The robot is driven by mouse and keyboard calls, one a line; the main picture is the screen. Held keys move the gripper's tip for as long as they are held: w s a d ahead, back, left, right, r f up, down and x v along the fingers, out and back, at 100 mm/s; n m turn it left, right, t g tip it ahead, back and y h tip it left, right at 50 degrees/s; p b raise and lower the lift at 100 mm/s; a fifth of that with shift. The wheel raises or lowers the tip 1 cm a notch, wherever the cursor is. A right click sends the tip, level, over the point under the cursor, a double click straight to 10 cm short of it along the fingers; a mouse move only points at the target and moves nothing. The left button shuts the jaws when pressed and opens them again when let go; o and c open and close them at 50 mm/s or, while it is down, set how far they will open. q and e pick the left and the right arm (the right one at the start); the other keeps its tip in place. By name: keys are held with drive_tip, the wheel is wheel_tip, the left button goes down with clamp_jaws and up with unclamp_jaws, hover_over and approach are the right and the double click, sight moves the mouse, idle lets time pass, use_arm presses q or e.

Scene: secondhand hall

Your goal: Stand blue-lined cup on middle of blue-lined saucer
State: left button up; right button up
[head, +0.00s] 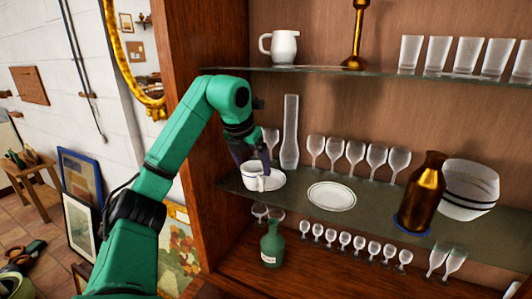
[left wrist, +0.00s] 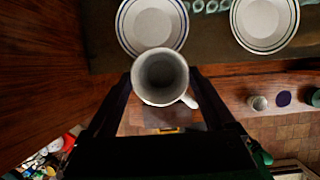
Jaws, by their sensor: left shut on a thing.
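My left gripper (head: 247,152) is shut on a white cup with a dark-blue line (head: 253,182). The cup is upright, its handle toward the right. In the left wrist view the cup (left wrist: 160,88) sits between the fingers (left wrist: 160,82) and overlaps the near rim of a saucer with blue rings (left wrist: 152,25). That saucer (head: 275,182) lies on the middle glass shelf, partly hidden behind the cup in the head view. A second ringed saucer (head: 331,196) lies to its right, also in the left wrist view (left wrist: 264,22). My right gripper is not in view.
Several wine glasses (head: 355,155) and a tall clear vase (head: 290,135) stand behind the saucers. A brown bottle (head: 420,195) and stacked bowls (head: 468,190) stand to the right. The upper glass shelf (head: 330,70) is overhead. The cabinet's wooden side (head: 205,40) is left.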

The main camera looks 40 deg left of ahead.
use_arm(q)
drive_tip(key=w+a+f+p, duration=0.1)
drive_tip(key=w+p, duration=0.1)
drive_tip(key=w+a+f+p, duration=0.1)
drive_tip(key=w+p, duration=0.1)
drive_tip(key=w, duration=0.1)
drive_tip(key=w+a+f+p, duration=0.1)
drive_tip(key=w+p, duration=0.1)
drive_tip(key=w, duration=0.1)
drive_tip(key=shift+a, duration=0.25)
drive_tip(key=shift+a+f, duration=0.1)
drive_tip(key=shift+f, duration=0.25)
drive_tip(key=shift+w+a+f, duration=0.1)
drive_tip(key=shift+a+f, duration=0.1)
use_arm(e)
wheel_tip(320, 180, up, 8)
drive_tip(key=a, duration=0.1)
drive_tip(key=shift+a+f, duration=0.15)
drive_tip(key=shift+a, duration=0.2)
use_arm(q)
drive_tip(key=o, duration=1.2)
drive_tip(key=shift+d, duration=0.1)
drive_tip(key=shift+r, duration=0.1)
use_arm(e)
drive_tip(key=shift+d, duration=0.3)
